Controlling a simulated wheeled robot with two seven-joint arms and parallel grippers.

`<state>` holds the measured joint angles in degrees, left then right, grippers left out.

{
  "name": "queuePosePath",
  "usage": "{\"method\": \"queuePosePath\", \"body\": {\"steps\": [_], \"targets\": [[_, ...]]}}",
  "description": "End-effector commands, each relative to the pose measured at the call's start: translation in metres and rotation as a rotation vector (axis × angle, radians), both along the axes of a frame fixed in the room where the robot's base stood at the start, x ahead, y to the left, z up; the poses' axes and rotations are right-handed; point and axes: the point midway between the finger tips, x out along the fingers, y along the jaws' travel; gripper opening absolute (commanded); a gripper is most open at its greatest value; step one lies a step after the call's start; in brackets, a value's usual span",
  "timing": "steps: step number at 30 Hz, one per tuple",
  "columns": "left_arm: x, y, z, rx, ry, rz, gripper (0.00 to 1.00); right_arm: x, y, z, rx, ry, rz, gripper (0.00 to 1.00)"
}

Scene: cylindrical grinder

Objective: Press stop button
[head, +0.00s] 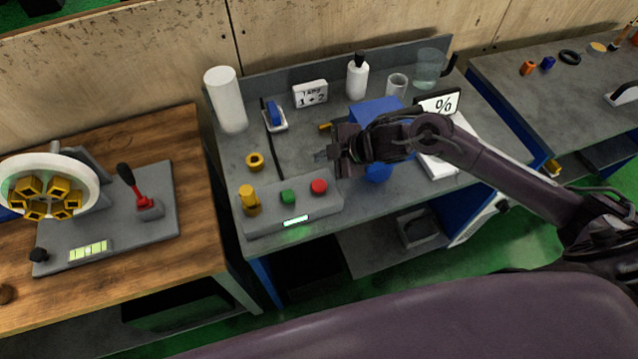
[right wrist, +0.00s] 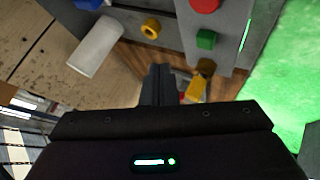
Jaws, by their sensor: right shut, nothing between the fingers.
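A grey control box (head: 328,208) sits at the front left of the grey bench. It carries a red button (head: 319,187), a green button (head: 288,197) and a yellow part (head: 249,201). My right gripper (head: 318,156) is above the bench, behind and above the red button in the head view, and does not touch it. Its fingers are shut and empty. In the right wrist view the shut fingers (right wrist: 158,85) show at the middle, with the red button (right wrist: 204,5) at the top edge and the green button (right wrist: 206,39) below it. My left gripper is not in view.
A wooden table (head: 195,215) with a red-handled device (head: 143,200) stands at left.

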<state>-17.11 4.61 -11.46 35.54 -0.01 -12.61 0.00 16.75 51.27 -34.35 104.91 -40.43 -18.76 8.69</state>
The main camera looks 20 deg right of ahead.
Motion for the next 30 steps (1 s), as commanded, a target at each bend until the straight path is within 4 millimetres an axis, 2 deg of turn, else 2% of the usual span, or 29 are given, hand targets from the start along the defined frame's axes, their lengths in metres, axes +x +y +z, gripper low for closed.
{"method": "queuePosePath", "body": {"steps": [8,15,18,23,30], "targets": [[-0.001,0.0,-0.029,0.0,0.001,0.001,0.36,0.0,0.0,-0.032,0.0,0.001,0.0,0.0],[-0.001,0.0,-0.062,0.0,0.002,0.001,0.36,0.0,0.0,-0.067,0.0,0.001,0.0,0.0],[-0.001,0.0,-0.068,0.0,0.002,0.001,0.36,0.0,0.0,-0.077,0.001,0.002,-0.001,0.0],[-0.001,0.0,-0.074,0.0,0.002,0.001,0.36,0.0,0.0,-0.086,0.001,0.0,-0.001,0.0],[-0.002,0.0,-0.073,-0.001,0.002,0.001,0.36,0.0,0.0,-0.086,0.0,0.0,0.0,0.0]]}}
